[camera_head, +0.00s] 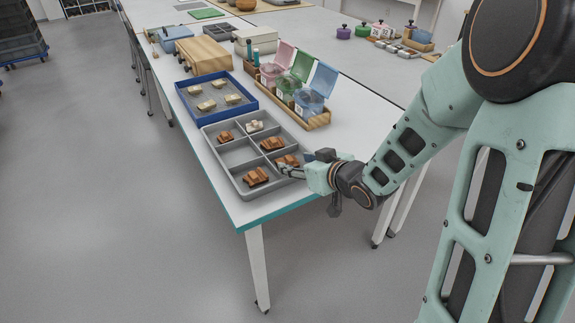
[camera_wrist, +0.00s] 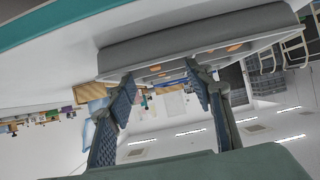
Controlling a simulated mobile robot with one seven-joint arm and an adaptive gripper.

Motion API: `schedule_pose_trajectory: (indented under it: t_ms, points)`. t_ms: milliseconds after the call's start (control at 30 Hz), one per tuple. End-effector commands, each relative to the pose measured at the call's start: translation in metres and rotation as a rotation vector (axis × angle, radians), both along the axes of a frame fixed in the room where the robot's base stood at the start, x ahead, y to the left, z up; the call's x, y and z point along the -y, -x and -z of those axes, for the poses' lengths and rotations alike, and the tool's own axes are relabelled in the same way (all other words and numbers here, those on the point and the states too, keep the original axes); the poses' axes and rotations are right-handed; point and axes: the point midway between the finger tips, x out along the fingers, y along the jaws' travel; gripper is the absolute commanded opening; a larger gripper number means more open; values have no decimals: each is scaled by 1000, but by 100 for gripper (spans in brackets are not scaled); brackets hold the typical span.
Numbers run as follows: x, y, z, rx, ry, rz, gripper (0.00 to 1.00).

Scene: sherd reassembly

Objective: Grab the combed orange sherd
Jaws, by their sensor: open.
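A grey divided tray (camera_head: 239,158) near the table's front corner holds several orange-brown sherds. One orange sherd (camera_head: 256,177) lies in the front left compartment, one (camera_head: 271,143) in the middle right, and a smaller one (camera_head: 225,137) at the back left. Another orange sherd (camera_head: 287,160) lies in the front right compartment, partly hidden by my gripper (camera_head: 287,169). Combing is too small to tell on any of them. My gripper is open at the tray's right front edge, close to that sherd. In the wrist view its fingers (camera_wrist: 162,80) are apart with nothing between them.
Pale sherds (camera_head: 254,126) lie in the tray's back right compartment. A blue tray (camera_head: 250,97) with several pale sherds stands behind it. A wooden rack (camera_head: 318,123) with pink, green and blue lidded bins stands to the right. The tray walls and dividers border the sherds.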

Motion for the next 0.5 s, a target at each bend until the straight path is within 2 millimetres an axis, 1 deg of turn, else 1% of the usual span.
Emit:
schedule_pose_trajectory:
  t_ms: [300, 500]
  points:
    - [-20, -33, 22, -1, 1, 0, 48]
    - [-24, -39, 23, 1, 1, 0, 48]
